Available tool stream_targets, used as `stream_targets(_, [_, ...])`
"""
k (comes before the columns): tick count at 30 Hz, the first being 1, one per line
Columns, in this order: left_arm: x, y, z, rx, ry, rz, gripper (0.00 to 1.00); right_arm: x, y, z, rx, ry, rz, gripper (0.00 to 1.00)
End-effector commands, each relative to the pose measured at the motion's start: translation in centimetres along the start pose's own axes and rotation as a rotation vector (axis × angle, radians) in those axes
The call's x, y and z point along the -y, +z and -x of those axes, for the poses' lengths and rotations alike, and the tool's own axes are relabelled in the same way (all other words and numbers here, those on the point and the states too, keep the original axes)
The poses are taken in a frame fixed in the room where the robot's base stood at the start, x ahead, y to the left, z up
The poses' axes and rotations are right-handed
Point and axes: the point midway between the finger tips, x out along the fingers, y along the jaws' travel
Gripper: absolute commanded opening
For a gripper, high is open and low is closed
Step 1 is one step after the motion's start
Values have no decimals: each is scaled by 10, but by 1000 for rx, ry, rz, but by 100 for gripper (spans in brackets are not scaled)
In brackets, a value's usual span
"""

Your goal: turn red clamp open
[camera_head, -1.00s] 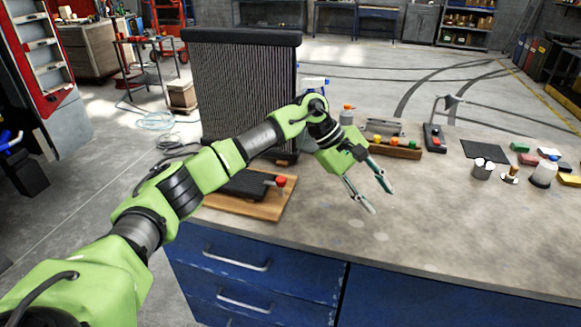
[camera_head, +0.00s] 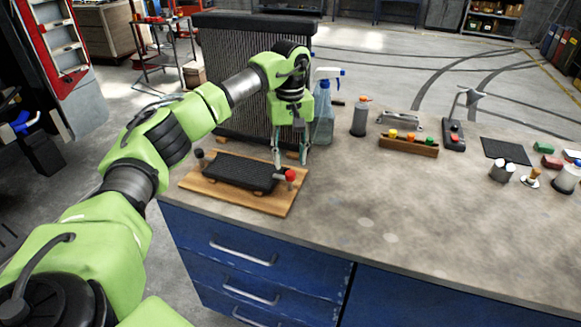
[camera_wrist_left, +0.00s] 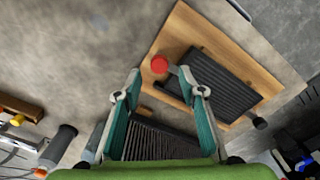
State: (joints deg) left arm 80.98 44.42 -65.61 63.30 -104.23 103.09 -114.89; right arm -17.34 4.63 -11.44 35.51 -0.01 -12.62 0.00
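The red clamp knob (camera_head: 290,175) sits at the right end of a black ribbed block (camera_head: 240,172), which lies on a wooden board (camera_head: 272,208) on the bench. The knob also shows in the left wrist view (camera_wrist_left: 159,64), joined to a short grey arm beside the block. My left gripper (camera_head: 290,157) points down just above the knob, its two fingers apart and nothing held. In the left wrist view the knob lies between and just beyond the fingertips (camera_wrist_left: 160,76). Whether a finger touches it I cannot tell. My right gripper is not in view.
A black knob (camera_head: 200,154) stands at the block's left end. A tall ribbed panel (camera_head: 245,75) stands behind the board. A spray bottle (camera_head: 322,118) and an orange-capped bottle (camera_head: 360,118) stand to the right. The bench's front middle is clear.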

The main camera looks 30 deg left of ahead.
Motion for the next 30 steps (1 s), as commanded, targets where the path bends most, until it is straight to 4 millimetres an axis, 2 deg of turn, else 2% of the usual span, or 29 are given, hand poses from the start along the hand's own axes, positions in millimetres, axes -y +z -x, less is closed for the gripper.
stream_targets(3, [1, 1, -21, 2, -2, 0, 37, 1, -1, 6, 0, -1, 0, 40])
stream_targets(9, [0, 0, -41, 1, 0, 0, 37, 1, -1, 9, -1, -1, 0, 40])
stream_targets(20, [-1, 0, -47, 0, 2, 0, 37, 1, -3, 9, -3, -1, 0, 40])
stream_targets(24, [-1, 0, -46, 0, 2, 0, 1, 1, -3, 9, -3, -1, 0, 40])
stream_targets(30, [0, 0, -46, 0, 2, 2, 0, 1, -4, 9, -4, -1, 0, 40])
